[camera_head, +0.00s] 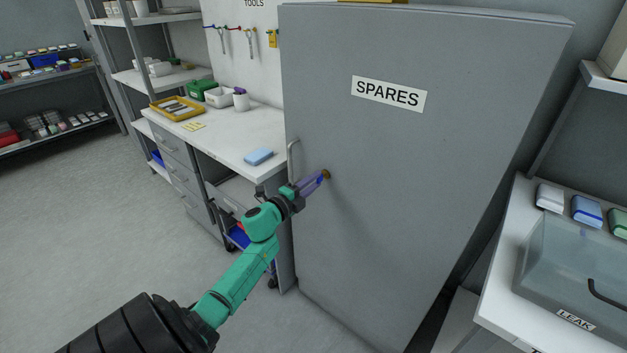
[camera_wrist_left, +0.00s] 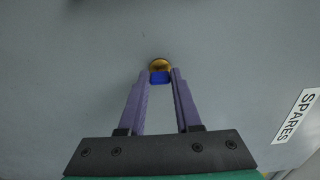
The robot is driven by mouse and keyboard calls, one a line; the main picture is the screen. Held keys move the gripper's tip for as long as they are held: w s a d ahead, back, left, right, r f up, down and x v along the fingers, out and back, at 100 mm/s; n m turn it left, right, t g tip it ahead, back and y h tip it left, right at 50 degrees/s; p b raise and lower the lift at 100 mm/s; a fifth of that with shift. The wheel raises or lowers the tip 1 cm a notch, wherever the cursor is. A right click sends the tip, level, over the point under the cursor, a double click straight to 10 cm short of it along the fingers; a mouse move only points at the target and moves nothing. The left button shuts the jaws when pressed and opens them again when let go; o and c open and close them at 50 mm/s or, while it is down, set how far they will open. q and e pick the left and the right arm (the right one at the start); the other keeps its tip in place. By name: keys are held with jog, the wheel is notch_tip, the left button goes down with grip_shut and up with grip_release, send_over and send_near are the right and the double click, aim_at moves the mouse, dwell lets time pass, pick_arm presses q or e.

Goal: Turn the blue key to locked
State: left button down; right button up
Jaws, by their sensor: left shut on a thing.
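The blue key (camera_wrist_left: 160,78) sits in a round brass lock (camera_wrist_left: 160,64) on the grey cabinet door marked SPARES. The lock also shows in the head view (camera_head: 326,174). My left gripper (camera_head: 322,178) reaches the door, and in the left wrist view (camera_wrist_left: 160,80) its purple fingertips are shut on the blue key from both sides. The key's shaft is hidden, and I cannot read its exact turn angle. My right gripper is in neither view.
A vertical door handle (camera_head: 291,160) is just left of the lock. A white workbench (camera_head: 215,140) with a blue sponge-like block (camera_head: 258,156) stands left of the cabinet. A bench with a clear LEAK box (camera_head: 575,270) is at the right.

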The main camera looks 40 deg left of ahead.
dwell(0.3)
pick_arm(q)
jog(key=c, duration=0.6)
grip_release()
jog(key=shift+s, duration=0.1)
jog(key=s, duration=1.4)
jog(key=shift+s+d, duration=0.15)
jog(key=shift+s, duration=0.05)
